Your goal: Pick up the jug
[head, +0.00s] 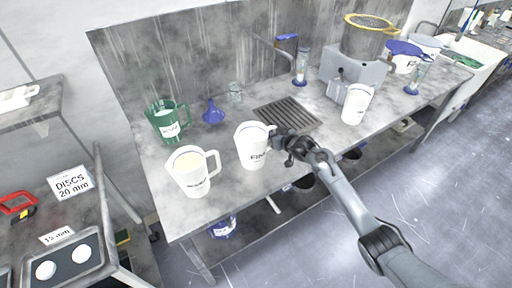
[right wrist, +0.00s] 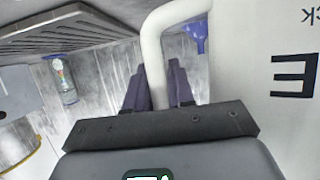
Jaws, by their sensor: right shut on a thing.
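A white jug (head: 250,150) with dark lettering stands upright near the front of the grey bench; I cannot tell whether its base touches the bench. My right gripper (head: 279,143) reaches in from the right and is shut on this jug's handle. In the right wrist view the pale handle (right wrist: 153,55) passes between the fingers of the gripper (right wrist: 157,88), and the jug's lettered wall (right wrist: 265,95) fills the right side. Another white jug (head: 193,175) stands to the left, a green jug (head: 168,124) behind it, and a third white jug (head: 356,104) to the right. My left gripper is out of view.
A blue funnel (head: 213,112) and a drain grille (head: 287,115) are behind the held jug. A grey machine (head: 357,70) with a yellow-rimmed sieve (head: 369,22) stands at the back right. A side shelf with a discs sign (head: 71,184) is at the left.

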